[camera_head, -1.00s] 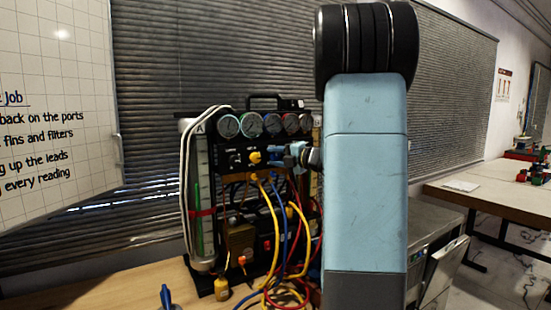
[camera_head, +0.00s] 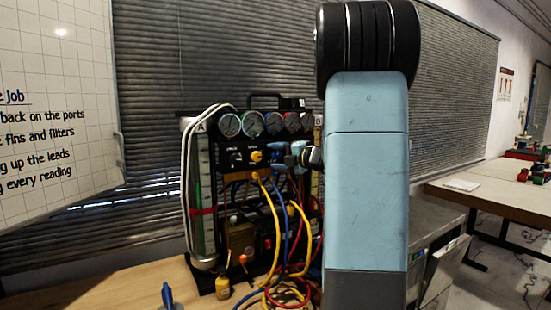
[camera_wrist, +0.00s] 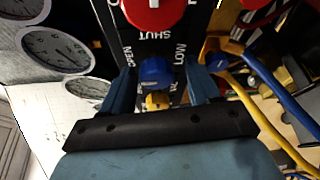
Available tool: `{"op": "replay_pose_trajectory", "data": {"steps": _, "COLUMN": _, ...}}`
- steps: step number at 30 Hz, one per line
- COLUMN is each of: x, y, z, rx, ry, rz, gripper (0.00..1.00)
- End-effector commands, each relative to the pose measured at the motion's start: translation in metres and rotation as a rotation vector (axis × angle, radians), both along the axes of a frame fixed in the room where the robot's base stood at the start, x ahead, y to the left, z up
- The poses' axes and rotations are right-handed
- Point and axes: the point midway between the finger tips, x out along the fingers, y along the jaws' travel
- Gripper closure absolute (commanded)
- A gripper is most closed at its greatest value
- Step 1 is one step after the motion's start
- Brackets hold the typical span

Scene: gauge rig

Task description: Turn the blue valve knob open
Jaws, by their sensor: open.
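The blue valve knob (camera_wrist: 156,73) shows in the wrist view on the dark panel, below the word SHUT, with OPEN to its left and LOW to its right. My gripper (camera_wrist: 160,86) is open, with one blue finger on each side of the knob. I cannot tell whether the fingers touch it. The blue knob is hard to make out there, close to the fingers.
A red knob (camera_wrist: 152,12) sits just beyond the blue one. Several gauges (camera_head: 229,125) line the rig's top. Yellow, blue and red hoses (camera_head: 273,235) hang in front of it.

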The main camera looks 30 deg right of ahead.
Motion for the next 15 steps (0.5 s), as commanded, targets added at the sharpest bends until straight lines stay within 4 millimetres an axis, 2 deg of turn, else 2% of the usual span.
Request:
{"op": "replay_pose_trajectory", "data": {"steps": 5, "x": -0.016, "y": -0.008, "z": 0.002, "rx": 0.0, "ry": -0.003, "rz": -0.003, "gripper": 0.39}}
{"op": "replay_pose_trajectory", "data": {"steps": 15, "x": -0.076, "y": -0.035, "z": 0.005, "rx": 0.001, "ry": 0.0, "rz": -0.002, "gripper": 0.39}}
